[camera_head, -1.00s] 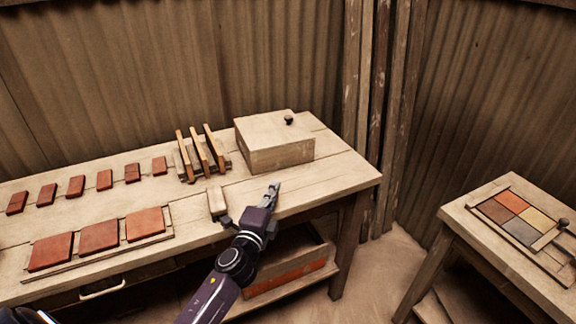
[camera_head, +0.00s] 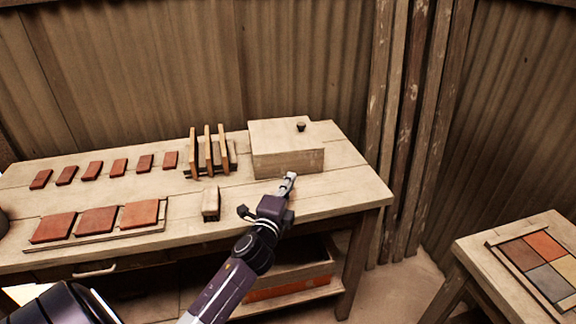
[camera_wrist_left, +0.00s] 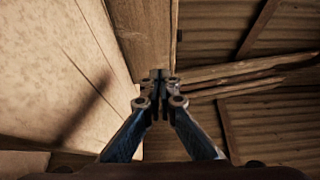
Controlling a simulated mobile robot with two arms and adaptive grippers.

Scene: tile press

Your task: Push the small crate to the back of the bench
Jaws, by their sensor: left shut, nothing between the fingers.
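The small crate (camera_head: 282,159) is a pale wooden box with a small dark knob on top. It stands towards the right end of the bench (camera_head: 345,182). My left gripper (camera_head: 290,178) is shut and empty. Its tip overlaps the crate's lower front face in the head view, and I cannot tell whether it touches. The left wrist view shows the closed fingers (camera_wrist_left: 160,82) pointing at a wooden surface, with a pale surface on the left; I cannot tell which is the crate. My right gripper is not in view.
A rack with upright slats (camera_head: 208,152) stands left of the crate, and a small pale block (camera_head: 211,202) lies in front. Red tiles lie further left, some on a board (camera_head: 75,241). A side table (camera_head: 465,254) with coloured tiles stands right. A corrugated wall closes the back.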

